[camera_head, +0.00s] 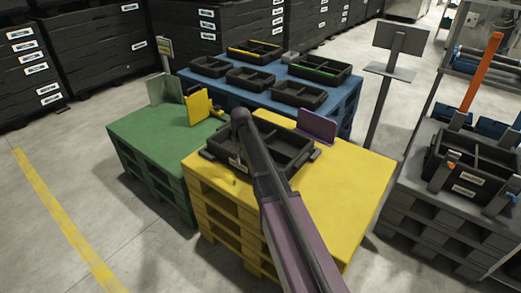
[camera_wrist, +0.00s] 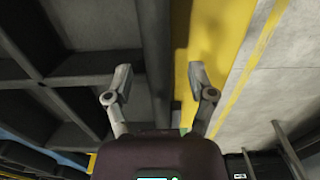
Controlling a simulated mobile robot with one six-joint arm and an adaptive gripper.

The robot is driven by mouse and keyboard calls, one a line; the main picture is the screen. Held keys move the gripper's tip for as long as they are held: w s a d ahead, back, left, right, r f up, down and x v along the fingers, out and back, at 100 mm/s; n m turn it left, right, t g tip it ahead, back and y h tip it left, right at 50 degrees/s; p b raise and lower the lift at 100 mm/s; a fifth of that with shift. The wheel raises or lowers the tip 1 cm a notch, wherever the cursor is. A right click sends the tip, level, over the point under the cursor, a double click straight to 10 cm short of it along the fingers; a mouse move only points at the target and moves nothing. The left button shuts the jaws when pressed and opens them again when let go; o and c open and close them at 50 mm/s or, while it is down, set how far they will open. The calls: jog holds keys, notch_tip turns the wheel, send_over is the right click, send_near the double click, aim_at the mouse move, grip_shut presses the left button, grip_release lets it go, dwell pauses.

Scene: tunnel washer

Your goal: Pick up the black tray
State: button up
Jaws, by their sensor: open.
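The black tray (camera_head: 289,153) sits on the yellow pallet stand (camera_head: 345,190). It is divided into compartments, and my arm crosses in front of its middle. In the wrist view, the tray (camera_wrist: 75,70) fills the left side, with its dark outer wall running between my fingers. My gripper (camera_wrist: 159,75) is open, with one finger on the tray's inner side and the other over the yellow surface. I cannot tell whether either finger touches the wall. In the head view my arm hides most of the gripper.
A purple plate (camera_head: 317,126) stands upright behind the tray. A green stand (camera_head: 150,132) with a yellow upright plate (camera_head: 199,106) is at left. A blue stand (camera_head: 345,95) behind holds several black trays. A dark stand (camera_head: 430,225) with a bin is at right. Open floor lies front left.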

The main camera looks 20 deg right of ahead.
aim_at(243, 165)
jog(key=shift+w+f+b, duration=0.2)
jog(key=shift+f+b, duration=2.4)
grip_shut()
